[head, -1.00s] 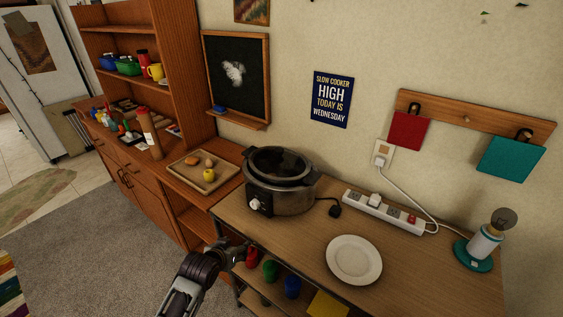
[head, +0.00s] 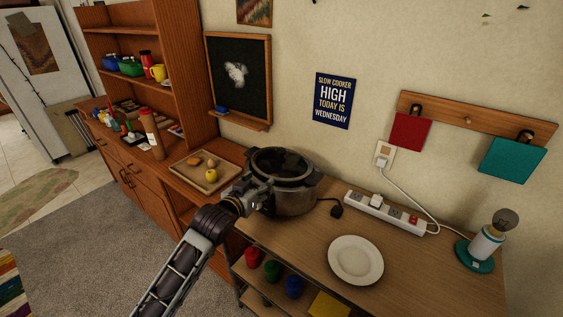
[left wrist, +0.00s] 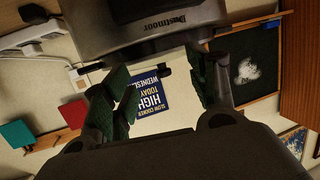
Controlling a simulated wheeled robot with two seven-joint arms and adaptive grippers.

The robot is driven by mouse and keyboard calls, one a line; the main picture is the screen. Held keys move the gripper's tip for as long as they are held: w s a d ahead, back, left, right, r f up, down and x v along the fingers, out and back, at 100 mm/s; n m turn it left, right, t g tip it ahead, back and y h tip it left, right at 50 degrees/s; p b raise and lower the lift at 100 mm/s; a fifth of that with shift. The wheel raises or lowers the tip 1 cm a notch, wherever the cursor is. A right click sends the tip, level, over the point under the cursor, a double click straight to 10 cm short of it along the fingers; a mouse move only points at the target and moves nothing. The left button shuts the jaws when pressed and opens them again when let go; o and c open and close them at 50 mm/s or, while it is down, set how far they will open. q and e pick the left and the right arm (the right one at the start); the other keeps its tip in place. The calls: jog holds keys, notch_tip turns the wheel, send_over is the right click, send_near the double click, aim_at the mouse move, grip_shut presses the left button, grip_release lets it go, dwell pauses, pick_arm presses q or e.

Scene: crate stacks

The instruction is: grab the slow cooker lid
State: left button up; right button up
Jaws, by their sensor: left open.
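The slow cooker (head: 294,202) stands on the wooden table, dark and round with side handles. Its dark lid (head: 282,161) appears to lie on top. My left gripper (head: 257,192) is at the cooker's front left, overlapping its front face in the head view; I cannot tell whether it touches. In the left wrist view, which is upside down, my left gripper (left wrist: 165,90) is open with green-padded fingers and nothing held. The slow cooker (left wrist: 150,33) fills the top there, beyond the fingertips. A small black piece shows between the fingers, possibly the lid's knob. My right gripper is out of view.
A tray (head: 228,181) with food items lies left of the cooker. Cups stand on the shelf below. The tabletop around the plate is clear.

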pick_arm(q)
jog(key=shift+m+t+h, duration=0.3)
jog(key=shift+h, duration=0.3)
jog(key=r, duration=0.1)
jog(key=d+r, duration=0.1)
jog(key=w+r, duration=0.1)
jog(key=r, duration=0.1)
jog(key=shift+d+r, duration=0.1)
jog(key=shift+d, duration=0.2)
jog(key=shift+w+d, duration=0.1)
jog(key=p, duration=0.1)
send_near(280, 151)
jog(key=shift+d+f+x, duration=0.1)
jog(key=shift+f+x, duration=0.15)
jog(key=shift+x, duration=0.95)
jog(key=shift+d+f+x, duration=0.1)
jog(key=shift+f+x, duration=0.15)
jog(key=shift+x, duration=1)
jog(key=shift+s, duration=0.25)
jog(key=shift+w, duration=0.1)
jog(key=shift+w+d+r+p, duration=0.2)
jog(key=shift+w+p, duration=0.15)
jog(key=shift+w, duration=0.45)
jog(key=shift+w+d+r+p, duration=0.15)
jog(key=shift+w+p, duration=0.2)
jog(key=shift+w, duration=0.45)
jog(key=shift+x, duration=1)
jog(key=shift+f, duration=0.15)
grip_shut()
